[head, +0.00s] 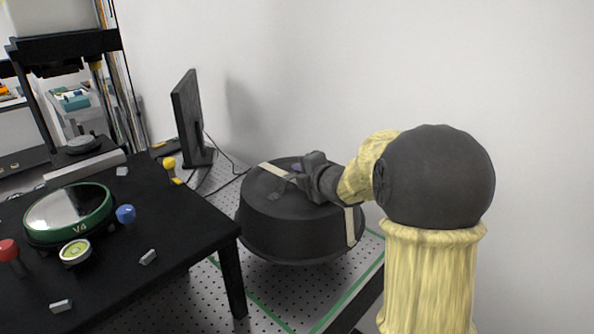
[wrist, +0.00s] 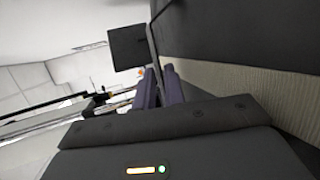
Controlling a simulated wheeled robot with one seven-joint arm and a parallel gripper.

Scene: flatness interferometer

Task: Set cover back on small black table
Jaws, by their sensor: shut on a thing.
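The cover (head: 300,228) is a round black drum with pale tan strips, right of centre in the head view. My gripper (head: 290,178) is at its top and shut on it; the exact grip point is partly hidden. In the wrist view, the purple fingers (wrist: 160,88) are close together beside the cover's dark surface (wrist: 245,30) and tan strip (wrist: 240,88). The cover is over the perforated surface (head: 262,284); I cannot tell whether it touches it. The small black table (head: 185,225) stands to the left, its near right corner close to the cover.
On the black table are a green-rimmed round mirror (head: 68,212), a round level (head: 75,251), red (head: 8,250), blue (head: 126,214) and yellow (head: 169,163) knobs and small metal blocks. A monitor (head: 190,118) stands behind the cover. Green tape (head: 345,297) marks the perforated surface.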

